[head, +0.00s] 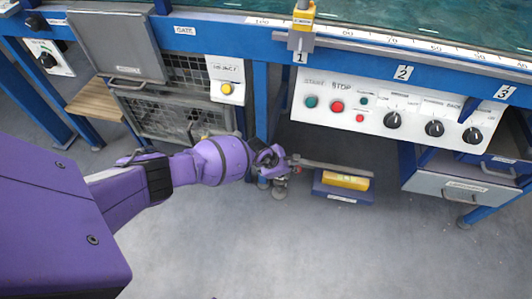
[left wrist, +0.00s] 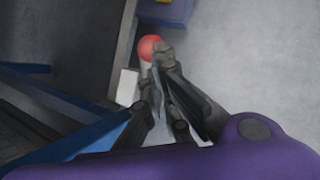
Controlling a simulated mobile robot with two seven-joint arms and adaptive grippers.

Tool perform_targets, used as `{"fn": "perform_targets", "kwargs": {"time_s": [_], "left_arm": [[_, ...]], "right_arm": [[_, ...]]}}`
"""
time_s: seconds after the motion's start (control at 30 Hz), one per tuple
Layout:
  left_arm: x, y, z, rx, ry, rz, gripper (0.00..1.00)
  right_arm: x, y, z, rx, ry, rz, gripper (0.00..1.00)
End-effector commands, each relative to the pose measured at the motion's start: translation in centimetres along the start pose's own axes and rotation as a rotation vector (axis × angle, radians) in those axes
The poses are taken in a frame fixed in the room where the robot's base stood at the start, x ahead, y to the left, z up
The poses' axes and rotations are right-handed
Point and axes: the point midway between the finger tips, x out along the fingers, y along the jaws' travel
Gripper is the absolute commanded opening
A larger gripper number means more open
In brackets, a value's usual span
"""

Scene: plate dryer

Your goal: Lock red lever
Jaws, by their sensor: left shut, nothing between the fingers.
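The red lever shows as a round red knob (left wrist: 151,47) at the top middle of the left wrist view. My left gripper (left wrist: 160,68) is shut and empty, with its fingertips at the lower edge of the knob in that view. I cannot tell whether they touch it. In the head view my left gripper (head: 284,163) is low in front of the machine, beside a blue leg. A small red spot (head: 297,170) at its tip may be the knob; the gripper partly hides this area. My right gripper is not in view.
A grey bar (head: 335,167) and a blue pedal with a yellow top (head: 346,181) lie just right of the gripper. A control panel (head: 390,115) with knobs and buttons is above. A mesh gate (head: 170,110) is at left. The grey floor (head: 300,250) in front is clear.

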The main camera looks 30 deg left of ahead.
Motion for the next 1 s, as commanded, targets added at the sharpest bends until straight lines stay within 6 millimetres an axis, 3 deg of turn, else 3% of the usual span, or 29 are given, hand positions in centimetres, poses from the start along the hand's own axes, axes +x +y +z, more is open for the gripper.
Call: {"fn": "perform_targets", "kwargs": {"time_s": [0.23, 1.0], "left_arm": [[1.1, -0.6, 1.5, 0.002, -0.007, 0.002, 0.0], [3.5, -1.9, 2.4, 0.002, -0.006, 0.002, 0.0]], "right_arm": [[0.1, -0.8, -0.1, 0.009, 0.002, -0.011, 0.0], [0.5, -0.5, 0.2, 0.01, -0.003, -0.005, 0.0]]}}
